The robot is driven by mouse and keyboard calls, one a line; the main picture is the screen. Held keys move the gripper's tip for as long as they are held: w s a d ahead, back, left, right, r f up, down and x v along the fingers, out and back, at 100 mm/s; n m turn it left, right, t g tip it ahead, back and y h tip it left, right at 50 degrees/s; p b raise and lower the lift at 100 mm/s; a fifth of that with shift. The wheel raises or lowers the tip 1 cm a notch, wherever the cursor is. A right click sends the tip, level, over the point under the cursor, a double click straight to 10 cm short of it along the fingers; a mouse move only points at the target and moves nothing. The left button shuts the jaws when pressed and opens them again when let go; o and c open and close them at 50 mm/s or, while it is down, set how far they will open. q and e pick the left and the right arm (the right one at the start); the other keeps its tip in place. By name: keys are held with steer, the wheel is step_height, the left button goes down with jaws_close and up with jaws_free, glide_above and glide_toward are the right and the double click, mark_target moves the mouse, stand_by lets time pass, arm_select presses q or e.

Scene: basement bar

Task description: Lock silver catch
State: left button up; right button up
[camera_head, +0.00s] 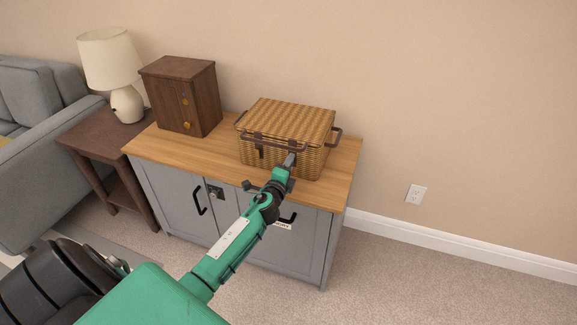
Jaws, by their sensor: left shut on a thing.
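A wicker basket (300,116) with a closed lid stands on the wooden top of a grey cabinet. A dark catch (260,152) hangs on the left of its front. My left gripper (290,161) reaches the right part of the basket's front. It is shut on a small part there, which looks like the grey, silvery catch; the jaws hide most of it. I cannot tell how that catch sits. A dark metal latch (215,192) is on the cabinet's front doors. My right gripper is not in view.
The grey cabinet (172,190) has black handles and a bare strip of wooden top (205,150) left of the basket. A small brown drawer box (180,95) stands at the back left. A lamp (112,65) stands on a side table (88,140) beside a grey sofa (45,165).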

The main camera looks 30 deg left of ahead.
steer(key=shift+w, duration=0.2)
arm_select(q)
steer(key=o, duration=1)
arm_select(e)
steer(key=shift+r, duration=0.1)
arm_select(q)
steer(key=shift+s, duration=0.1)
